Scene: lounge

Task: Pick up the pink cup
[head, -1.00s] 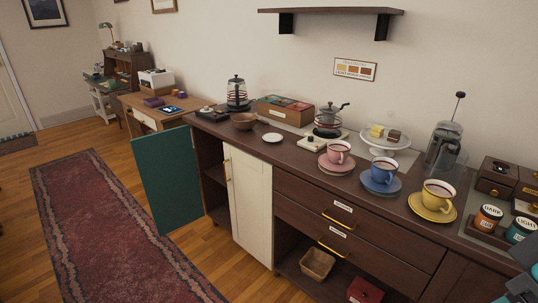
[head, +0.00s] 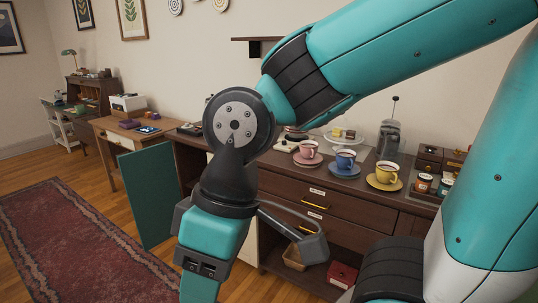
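The pink cup (head: 309,150) stands upright on a pink saucer (head: 308,161) on the dark wooden counter (head: 275,163), in the head view. It holds a dark drink. My gripper (head: 208,264) hangs at the lower middle of the head view, left of the cup and lower in the picture, apart from it. Its fingertips are not clearly shown, so I cannot tell whether it is open or shut. My arm crosses the view and hides part of the counter left of the cup.
A blue cup (head: 346,160) and a yellow cup (head: 386,173) stand on saucers to the right. A cake stand (head: 343,139) and a French press (head: 388,141) are behind. A green cabinet door (head: 143,197) stands open at left. A red rug (head: 80,240) covers the floor.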

